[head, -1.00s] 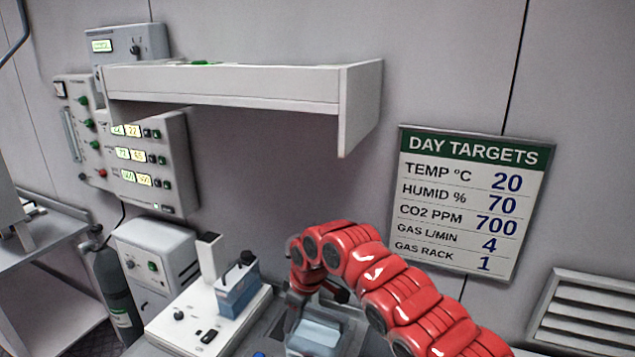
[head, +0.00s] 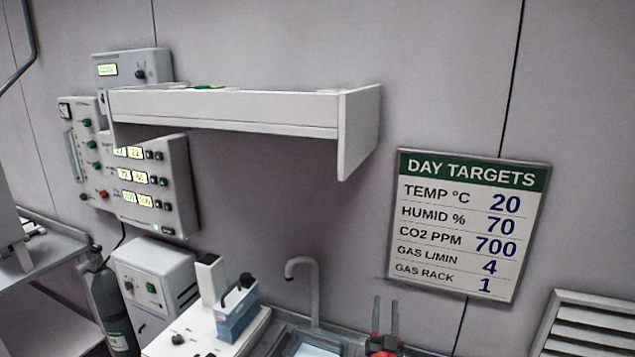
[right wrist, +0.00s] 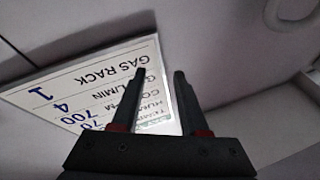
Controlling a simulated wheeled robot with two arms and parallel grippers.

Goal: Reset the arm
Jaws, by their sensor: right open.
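My right gripper (head: 386,318) shows at the bottom of the head view, right of the sink tap, with its two dark fingers pointing up. It is open and empty. In the right wrist view, the fingers (right wrist: 161,80) are spread apart, with the day targets sign (right wrist: 95,88) behind them. My left gripper is in neither view.
The day targets sign (head: 468,228) hangs on the wall. A grey tap (head: 314,290) stands behind the sink. A blue-and-white device (head: 237,309) sits on the counter at left. A white shelf (head: 230,108) and control panels (head: 152,185) are on the wall. A gas cylinder (head: 112,305) stands at left.

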